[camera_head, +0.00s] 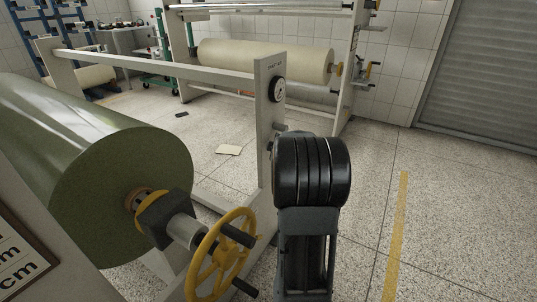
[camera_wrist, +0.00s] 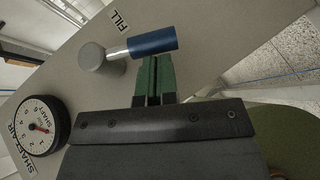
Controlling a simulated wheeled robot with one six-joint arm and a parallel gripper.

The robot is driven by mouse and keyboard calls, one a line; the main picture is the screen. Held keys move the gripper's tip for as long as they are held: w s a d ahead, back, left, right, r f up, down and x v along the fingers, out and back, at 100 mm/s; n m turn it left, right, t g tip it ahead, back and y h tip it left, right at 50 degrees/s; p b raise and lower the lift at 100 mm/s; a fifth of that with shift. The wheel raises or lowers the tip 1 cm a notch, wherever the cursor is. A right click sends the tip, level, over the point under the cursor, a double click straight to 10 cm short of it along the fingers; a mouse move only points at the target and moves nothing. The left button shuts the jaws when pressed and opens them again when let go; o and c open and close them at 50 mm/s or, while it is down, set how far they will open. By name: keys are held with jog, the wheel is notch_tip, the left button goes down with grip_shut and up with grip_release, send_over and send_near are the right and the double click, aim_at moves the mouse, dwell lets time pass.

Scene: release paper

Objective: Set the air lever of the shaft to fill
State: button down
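The air lever has a blue grip (camera_wrist: 152,43) on a short silver rod from a round grey pivot (camera_wrist: 94,56). In the wrist view it points right and slightly up. The FILL label (camera_wrist: 120,20) is above the rod, on the grey panel. My gripper (camera_wrist: 154,62) has its two green fingers together with only a thin dark line between them. Their tips are at the lower edge of the blue grip; I cannot tell whether they touch it. In the head view my arm hides the gripper and the blue grip.
The round shaft air gauge (camera_wrist: 40,128) is left of my gripper; it also shows on the upright post in the head view (camera_head: 279,89). A big green roll (camera_head: 115,165) and yellow handwheel (camera_head: 215,262) stand left of my arm.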

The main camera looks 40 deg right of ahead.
jog(key=shift+w+d+f+b, duration=0.15)
jog(key=shift+d+f+b, duration=0.05)
jog(key=shift+d+f, duration=0.35)
jog(key=shift+w+d+f+b, duration=0.15)
jog(key=shift+d+f+b, duration=0.05)
jog(key=shift+d+f, duration=0.3)
jog(key=shift+w+d+f+p, duration=0.25)
jog(key=shift+d, duration=0.4)
jog(key=shift+w+d+f+p, duration=0.2)
jog(key=shift+w+d, duration=0.05)
jog(key=shift+d, duration=0.5)
jog(key=s+a+f+b, duration=0.4)
jog(key=s+a+b, duration=0.1)
jog(key=s+a, duration=0.3)
jog(key=shift+s+a+f+b, duration=0.15)
jog(key=shift+a+f+b, duration=0.15)
jog(key=shift+a, duration=0.25)
jog(key=shift+r, duration=0.1)
